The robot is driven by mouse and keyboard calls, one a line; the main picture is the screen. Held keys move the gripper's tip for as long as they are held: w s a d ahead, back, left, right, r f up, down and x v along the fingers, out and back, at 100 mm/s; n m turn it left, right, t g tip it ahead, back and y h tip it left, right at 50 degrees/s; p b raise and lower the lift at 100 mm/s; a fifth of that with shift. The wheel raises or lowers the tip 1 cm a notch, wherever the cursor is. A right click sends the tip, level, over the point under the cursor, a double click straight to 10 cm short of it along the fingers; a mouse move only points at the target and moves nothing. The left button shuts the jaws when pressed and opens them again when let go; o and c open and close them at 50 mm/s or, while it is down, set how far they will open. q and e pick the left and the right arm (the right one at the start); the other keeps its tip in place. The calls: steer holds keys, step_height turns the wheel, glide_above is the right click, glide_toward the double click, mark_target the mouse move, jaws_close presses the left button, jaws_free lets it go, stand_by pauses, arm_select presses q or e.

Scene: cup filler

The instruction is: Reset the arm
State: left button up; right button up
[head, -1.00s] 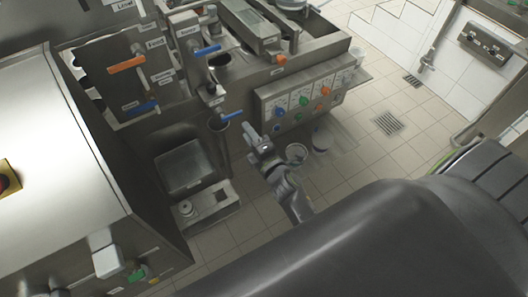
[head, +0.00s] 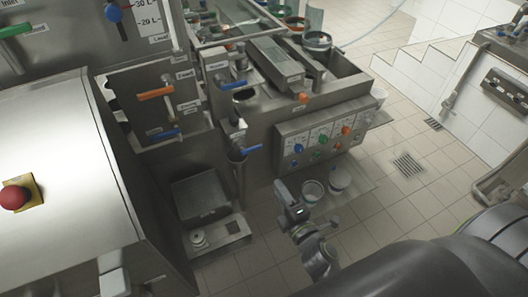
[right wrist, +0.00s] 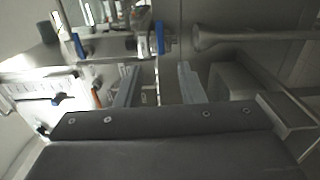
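My left gripper is not in view. Part of my arm (head: 425,265) fills the lower right of the head view.
The filler machine has a control panel (head: 322,138) with coloured knobs and a blue-handled valve (head: 250,150). A steel cabinet (head: 62,165) with a red button (head: 14,197) is at left. Tiled floor (head: 405,200) is clear at right.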

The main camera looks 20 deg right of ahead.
steer(key=s+d+f+m+g, duration=0.1)
steer(key=s+f+m+g, duration=0.15)
steer(key=f, duration=0.65)
steer(key=s+d+f+m+g+h, duration=0.1)
steer(key=s+f+m+g, duration=0.2)
steer(key=f, duration=0.5)
steer(key=s+d+f+m+g, duration=0.2)
steer(key=s+f+m, duration=0.15)
steer(key=f, duration=0.55)
steer(key=s+d+f+m+g, duration=0.1)
steer(key=s+f+m+g, duration=0.2)
steer(key=s+f, duration=0.2)
steer(key=s+d+f+m+g+b, duration=0.1)
steer(key=s+f, duration=0.5)
steer(key=s, duration=0.6)
steer(key=s+d+f+m+g, duration=0.3)
steer(key=s+f+m+g, duration=0.2)
steer(key=s, duration=0.3)
steer(key=shift+s+f+m+h+b, duration=0.2)
steer(key=shift+f+m+h+b, duration=0.15)
steer(key=shift+f+m, duration=0.3)
steer(key=shift+d, duration=0.1)
